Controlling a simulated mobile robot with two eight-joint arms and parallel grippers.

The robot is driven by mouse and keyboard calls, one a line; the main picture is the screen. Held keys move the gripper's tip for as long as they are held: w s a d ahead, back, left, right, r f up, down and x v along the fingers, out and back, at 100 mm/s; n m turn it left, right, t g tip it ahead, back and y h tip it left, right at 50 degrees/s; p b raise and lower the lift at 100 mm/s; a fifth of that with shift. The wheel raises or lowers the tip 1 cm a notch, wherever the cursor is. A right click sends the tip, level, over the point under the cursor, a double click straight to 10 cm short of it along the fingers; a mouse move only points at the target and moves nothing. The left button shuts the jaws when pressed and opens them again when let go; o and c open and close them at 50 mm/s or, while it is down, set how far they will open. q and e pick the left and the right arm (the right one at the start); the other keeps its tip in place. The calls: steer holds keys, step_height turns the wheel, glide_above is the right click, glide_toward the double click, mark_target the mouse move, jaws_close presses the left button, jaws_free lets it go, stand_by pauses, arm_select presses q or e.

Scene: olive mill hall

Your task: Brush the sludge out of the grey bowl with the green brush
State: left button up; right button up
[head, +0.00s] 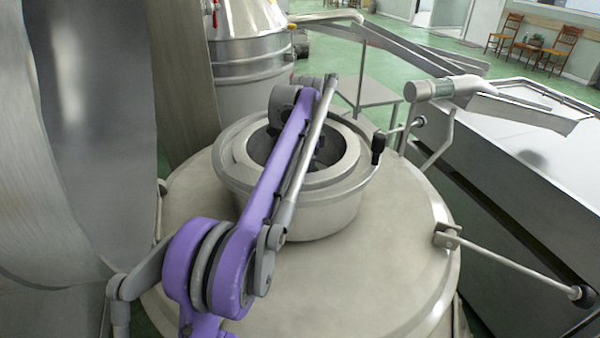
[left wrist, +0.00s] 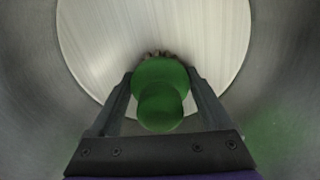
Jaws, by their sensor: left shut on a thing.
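The grey bowl (head: 330,215) sits on top of a large round steel vessel in the head view. My purple left arm reaches across it, and its far end hides much of the opening. In the left wrist view my left gripper (left wrist: 160,76) is shut on the green brush (left wrist: 160,108), one finger on each side of it. A little of the brown bristles shows beyond the brush. The bowl's curved grey wall (left wrist: 35,75) surrounds a pale, round, brushed-metal bottom (left wrist: 110,35). I see no clear sludge there; the area under the brush is hidden. My right gripper is out of view.
The steel vessel's lid (head: 350,280) has a black-knobbed rod (head: 515,265) at its right. A second steel vessel (head: 255,70) stands behind. A long steel trough (head: 530,150) runs along the right. A large grey metal body (head: 95,120) fills the left side.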

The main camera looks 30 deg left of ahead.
arm_select(q)
steer(key=shift+w+d+r, duration=0.15)
steer(key=shift+w+d, duration=0.55)
steer(key=shift+w, duration=0.15)
steer(key=shift+s, duration=0.1)
steer(key=shift+s+a, duration=1)
steer(key=shift+s, duration=0.1)
steer(key=shift+s+a+f, duration=0.2)
steer(key=shift+s+a, duration=0.25)
steer(key=shift+s, duration=0.05)
steer(key=shift+s+a+f, duration=0.15)
steer(key=shift+s+a, duration=0.55)
steer(key=shift+s, duration=0.2)
steer(key=shift+c, duration=0.6)
steer(key=shift+s+a, duration=0.1)
steer(key=shift+s+a+b, duration=0.35)
steer(key=shift+s+a, duration=0.7)
steer(key=shift+s, duration=0.25)
steer(key=shift+r, duration=0.1)
